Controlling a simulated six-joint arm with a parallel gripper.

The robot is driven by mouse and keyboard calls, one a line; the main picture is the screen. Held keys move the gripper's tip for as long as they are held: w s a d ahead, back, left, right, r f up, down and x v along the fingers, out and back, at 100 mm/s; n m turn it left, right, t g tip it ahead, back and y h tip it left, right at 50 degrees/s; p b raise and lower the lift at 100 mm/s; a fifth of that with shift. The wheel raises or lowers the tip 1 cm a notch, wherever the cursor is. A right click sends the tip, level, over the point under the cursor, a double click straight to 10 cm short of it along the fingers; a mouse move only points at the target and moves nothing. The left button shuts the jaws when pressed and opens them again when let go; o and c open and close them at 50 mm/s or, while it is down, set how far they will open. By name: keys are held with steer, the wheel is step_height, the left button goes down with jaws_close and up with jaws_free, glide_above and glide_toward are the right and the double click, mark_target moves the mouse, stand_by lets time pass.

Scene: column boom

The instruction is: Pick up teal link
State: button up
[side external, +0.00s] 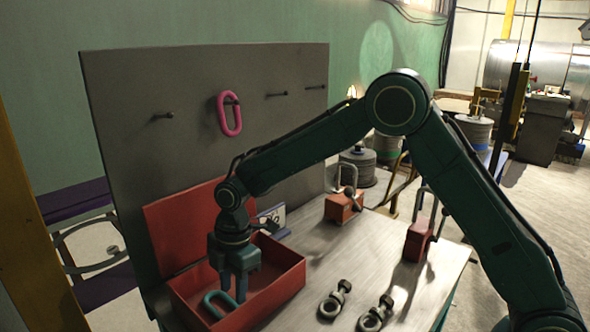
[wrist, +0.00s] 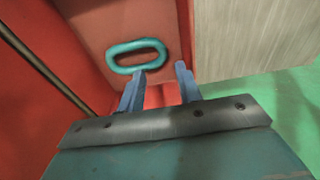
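The teal link (side external: 207,302), an oval ring, lies inside the open red box (side external: 282,283) at the front left of the bench. My gripper (side external: 230,294) points down into the box close beside the link. In the wrist view the teal link (wrist: 136,43) lies flat on the red floor, just beyond the fingertips. My gripper (wrist: 161,70) is open, with a clear gap and nothing between the fingers. The left fingertip overlaps the link's near edge in the picture; I cannot tell whether they touch.
A pink link (side external: 224,122) hangs on a peg of the grey upright panel (side external: 180,80), with bare pegs beside it. Two eye bolts (side external: 330,305) lie on the bench (side external: 375,250). Red-bodied shackles (side external: 418,240) stand farther right. The box's raised red lid (side external: 175,235) stands behind the box.

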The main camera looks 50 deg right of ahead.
mark_target(233, 308)
steer(key=shift+f, duration=0.6)
steer(key=shift+f, duration=0.1)
steer(key=shift+a+f, duration=0.2)
steer(key=shift+f, duration=1.05)
steer(key=shift+a+f, duration=0.15)
steer(key=shift+f, duration=1.1)
steer(key=shift+c, duration=0.2)
jaws_close()
